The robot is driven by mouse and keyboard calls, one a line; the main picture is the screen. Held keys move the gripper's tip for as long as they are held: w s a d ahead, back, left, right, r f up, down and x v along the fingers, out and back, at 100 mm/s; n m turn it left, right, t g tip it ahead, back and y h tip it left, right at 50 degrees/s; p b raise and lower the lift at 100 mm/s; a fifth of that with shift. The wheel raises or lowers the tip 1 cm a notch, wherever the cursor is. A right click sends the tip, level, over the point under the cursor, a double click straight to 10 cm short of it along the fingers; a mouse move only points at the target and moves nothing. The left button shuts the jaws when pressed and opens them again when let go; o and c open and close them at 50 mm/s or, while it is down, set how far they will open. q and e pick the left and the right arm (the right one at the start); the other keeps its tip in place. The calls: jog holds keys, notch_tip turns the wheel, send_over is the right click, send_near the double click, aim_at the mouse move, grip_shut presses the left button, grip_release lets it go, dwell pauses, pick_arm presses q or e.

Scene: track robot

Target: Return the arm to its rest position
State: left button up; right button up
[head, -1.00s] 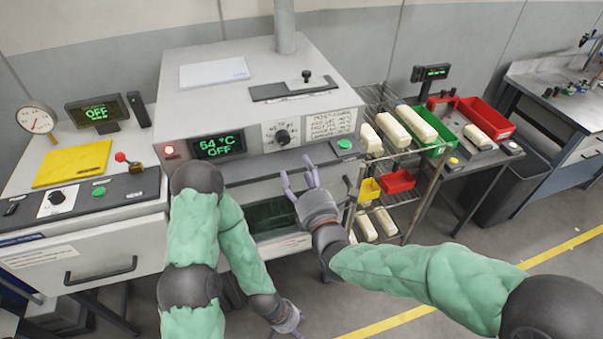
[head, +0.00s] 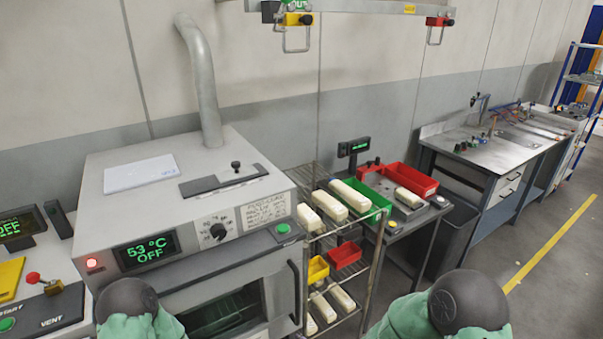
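My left arm shows only as a dark joint and a green sleeve at the bottom left, in front of the oven (head: 190,200). My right arm shows only as a dark joint and a green sleeve at the bottom right. Both grippers are out of the picture, below its lower edge, so their fingers cannot be seen. The oven's display (head: 146,251) reads 53 °C OFF, with a red lamp lit at its left.
A wire rack (head: 372,262) with cream blocks and small yellow and red bins stands right of the oven. Beyond it are a table with a green tray (head: 365,206), a red tray (head: 402,178) and a scale. Open floor (head: 540,290) lies at the right.

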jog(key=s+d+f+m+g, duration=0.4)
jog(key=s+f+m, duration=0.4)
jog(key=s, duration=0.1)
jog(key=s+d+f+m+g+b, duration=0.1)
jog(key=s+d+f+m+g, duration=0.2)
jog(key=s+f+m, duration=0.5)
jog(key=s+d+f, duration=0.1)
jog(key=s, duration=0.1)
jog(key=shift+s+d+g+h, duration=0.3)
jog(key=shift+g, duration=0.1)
